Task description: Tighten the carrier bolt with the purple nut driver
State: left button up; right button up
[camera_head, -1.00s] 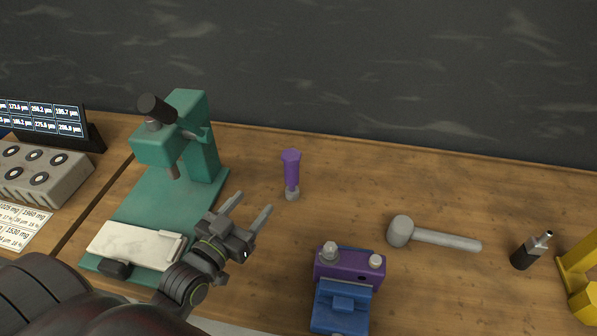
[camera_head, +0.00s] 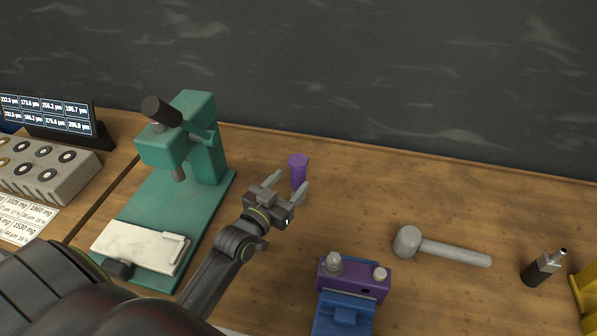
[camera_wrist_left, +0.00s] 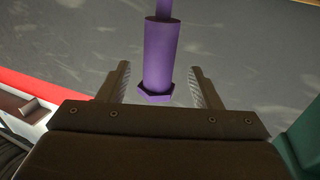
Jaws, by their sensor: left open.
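The purple nut driver (camera_head: 298,168) stands upright on the bench near the back. Its lower part is hidden behind my left gripper in the head view. My left gripper (camera_head: 290,186) is open, with its fingers reaching toward the driver. In the left wrist view the driver (camera_wrist_left: 161,55) shows between the two open fingers (camera_wrist_left: 163,88), with a gap on each side. The purple carrier (camera_head: 352,283) sits in a blue vise (camera_head: 343,315) at the front, with a grey bolt head (camera_head: 333,262) and a second grey one (camera_head: 380,273) on top. My right gripper is not in view.
A green press (camera_head: 205,140) stands left of my left gripper, with a white block (camera_head: 140,247) on its base. A grey mallet (camera_head: 445,250) and a black-and-metal tool (camera_head: 541,268) lie or stand to the right. Bench between driver and mallet is clear.

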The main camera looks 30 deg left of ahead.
aim_at(294, 178)
pick_arm(q)
jog(key=w, duration=0.2)
jog(key=w+p, duration=0.1)
jog(key=w, duration=0.2)
jog(key=shift+w+d+p, duration=0.25)
jog(key=shift+w+p, duration=0.05)
jog(key=shift+w, duration=0.05)
jog(key=shift+w+f, duration=0.15)
jog(key=shift+w, duration=0.35)
jog(key=shift+c, duration=0.5)
